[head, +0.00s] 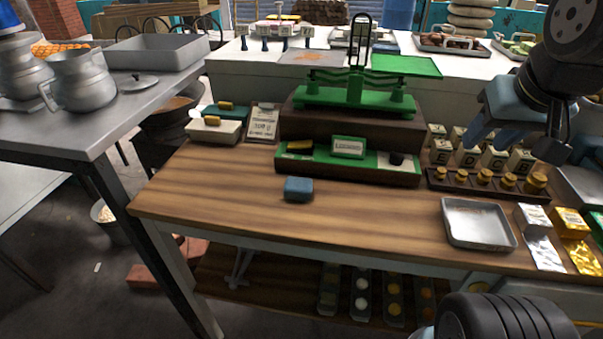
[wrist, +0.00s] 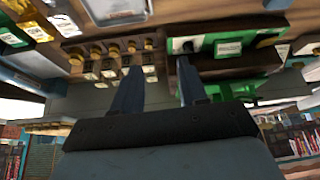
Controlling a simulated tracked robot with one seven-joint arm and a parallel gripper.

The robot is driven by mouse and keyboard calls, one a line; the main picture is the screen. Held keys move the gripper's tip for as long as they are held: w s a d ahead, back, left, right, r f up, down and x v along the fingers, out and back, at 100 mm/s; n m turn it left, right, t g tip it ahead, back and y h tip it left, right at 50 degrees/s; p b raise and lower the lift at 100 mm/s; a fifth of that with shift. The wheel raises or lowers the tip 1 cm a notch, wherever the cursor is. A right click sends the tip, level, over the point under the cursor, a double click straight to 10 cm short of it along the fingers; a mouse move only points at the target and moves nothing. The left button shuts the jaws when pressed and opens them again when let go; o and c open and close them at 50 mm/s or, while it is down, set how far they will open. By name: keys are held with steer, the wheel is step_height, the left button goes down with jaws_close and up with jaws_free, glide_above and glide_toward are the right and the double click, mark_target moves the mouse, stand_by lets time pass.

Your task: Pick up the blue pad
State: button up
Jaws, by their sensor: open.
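The blue pad (head: 298,189) is a small blue-grey block lying on the wooden table (head: 220,205), in front of the green-lined tray with the label. My gripper (head: 520,140) is at the upper right of the head view, raised above the right part of the table and well apart from the pad. In the wrist view my gripper (wrist: 155,75) shows two separated fingers with nothing between them. I cannot make out the blue pad in the wrist view.
A green balance scale (head: 355,100) stands behind the pad. Brass weights (head: 485,177) in a rack and a metal tray (head: 478,222) are to the right. Silver and gold packets (head: 570,225) lie at far right. The table left of the pad is clear.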

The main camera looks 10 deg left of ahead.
steer(key=shift+o, duration=1.3)
steer(key=shift+w+a, duration=0.1)
steer(key=shift+w, duration=0.05)
steer(key=o, duration=0.6)
steer(key=w+a+g, duration=0.1)
steer(key=w+a, duration=0.4)
steer(key=shift+a+y, duration=0.25)
steer(key=shift+y, duration=0.05)
steer(key=shift+o, duration=1)
steer(key=w+a+f+g, duration=0.1)
steer(key=w+a+g, duration=0.1)
steer(key=a, duration=0.5)
steer(key=shift+w+a+f, duration=0.25)
steer(key=shift+w+f, duration=0.1)
steer(key=shift+w, duration=0.45)
steer(key=g, duration=0.3)
glide_above(298, 183)
step_height(298, 183, down, 8)
steer(key=r, duration=0.1)
steer(key=shift+m, duration=0.4)
steer(key=f, duration=0.8)
steer(key=shift+s+f, duration=0.25)
steer(key=shift+f, duration=0.05)
steer(key=shift+w+f, duration=0.15)
steer(key=shift+f, duration=1.1)
steer(key=shift+w+f, duration=0.1)
steer(key=shift+f, duration=1.15)
